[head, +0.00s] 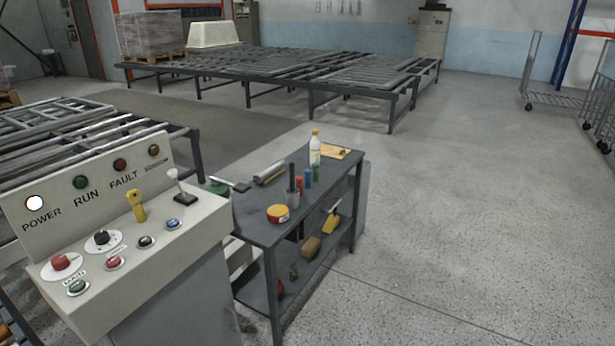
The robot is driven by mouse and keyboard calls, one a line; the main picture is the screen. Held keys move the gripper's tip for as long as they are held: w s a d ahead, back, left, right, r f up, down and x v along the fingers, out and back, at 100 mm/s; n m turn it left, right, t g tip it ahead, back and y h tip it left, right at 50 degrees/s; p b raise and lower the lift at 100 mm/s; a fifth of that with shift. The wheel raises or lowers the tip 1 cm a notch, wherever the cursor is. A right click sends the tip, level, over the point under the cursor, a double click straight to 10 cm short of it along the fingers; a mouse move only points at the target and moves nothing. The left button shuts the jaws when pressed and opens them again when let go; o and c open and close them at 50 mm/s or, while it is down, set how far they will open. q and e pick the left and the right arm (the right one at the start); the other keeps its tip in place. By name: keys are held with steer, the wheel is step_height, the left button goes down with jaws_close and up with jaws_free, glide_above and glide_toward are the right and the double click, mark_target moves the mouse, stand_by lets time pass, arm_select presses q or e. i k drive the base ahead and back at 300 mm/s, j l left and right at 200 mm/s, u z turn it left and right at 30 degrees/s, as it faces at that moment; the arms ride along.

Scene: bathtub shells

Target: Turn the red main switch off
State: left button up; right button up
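The red main switch (61,262) is a red knob on a round white plate at the left front of the control console (190,225). A label reading MAIN sits beside it. I cannot tell from this view which position the knob is turned to. The POWER lamp (35,203) on the console's upright panel is lit white. The RUN lamp (81,182), FAULT lamp (120,165) and a further lamp (154,150) look dark. Neither of my grippers is in view.
Near the red switch are a black knob (101,238), a red button (114,262), a green button (77,287) and a yellow-handled control (136,206). A grey tool cart (262,232) stands right of the console. Roller conveyors (290,68) lie behind.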

mark_target(60, 263)
steer(key=u, duration=1.45)
steer(key=i+u, duration=0.5)
steer(key=i, duration=0.25)
